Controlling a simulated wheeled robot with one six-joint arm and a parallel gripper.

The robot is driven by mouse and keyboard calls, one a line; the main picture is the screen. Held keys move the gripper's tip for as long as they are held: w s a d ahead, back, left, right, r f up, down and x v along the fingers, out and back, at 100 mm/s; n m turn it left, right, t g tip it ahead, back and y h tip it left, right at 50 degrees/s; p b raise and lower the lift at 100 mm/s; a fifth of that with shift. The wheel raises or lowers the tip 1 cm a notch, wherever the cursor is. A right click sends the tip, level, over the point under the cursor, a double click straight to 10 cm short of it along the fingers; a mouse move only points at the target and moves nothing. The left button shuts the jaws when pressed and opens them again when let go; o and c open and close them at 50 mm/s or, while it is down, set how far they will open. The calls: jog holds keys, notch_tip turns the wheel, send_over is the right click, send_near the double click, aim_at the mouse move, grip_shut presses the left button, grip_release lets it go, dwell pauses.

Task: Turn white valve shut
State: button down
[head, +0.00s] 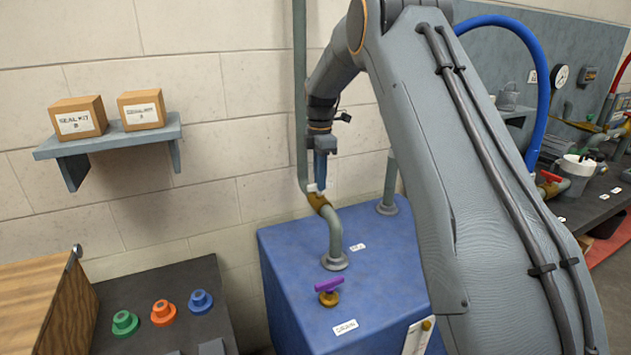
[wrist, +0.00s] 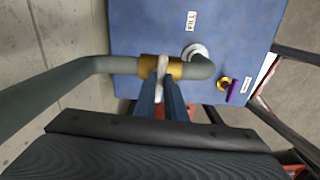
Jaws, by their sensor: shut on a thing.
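The white valve handle (head: 314,187) sits on a brass valve body (head: 323,207) in the grey pipe above the blue tank (head: 375,265). In the wrist view the white handle (wrist: 162,67) looks crosswise to the pipe, over the brass body (wrist: 146,67). My gripper (head: 320,180) reaches down to the handle from above. In the wrist view my gripper (wrist: 163,85) is shut on the white handle, one blue finger on each side. The fingers hide part of the handle, so its exact angle is hard to tell.
A purple-handled drain valve (head: 328,286) stands on the tank top near the "DRAIN" label (head: 345,327). A wall shelf (head: 110,138) holds two boxes at left. Green, orange and blue knobbed parts lie on a dark bench (head: 205,275). Another bench (head: 590,205) with fittings is at right.

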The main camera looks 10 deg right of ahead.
jog(key=shift+s+f+n, duration=0.15)
jog(key=shift+s+n, duration=0.1)
jog(key=shift+n, duration=0.15)
jog(key=c, duration=1.8)
grip_release()
jog(key=shift+w+r, duration=0.1)
jog(key=shift+r, duration=0.15)
jog(key=shift+r, duration=0.35)
notch_tip(320, 180, up, 7)
jog(key=shift+f+b, duration=0.1)
jog(key=shift+b, duration=1.05)
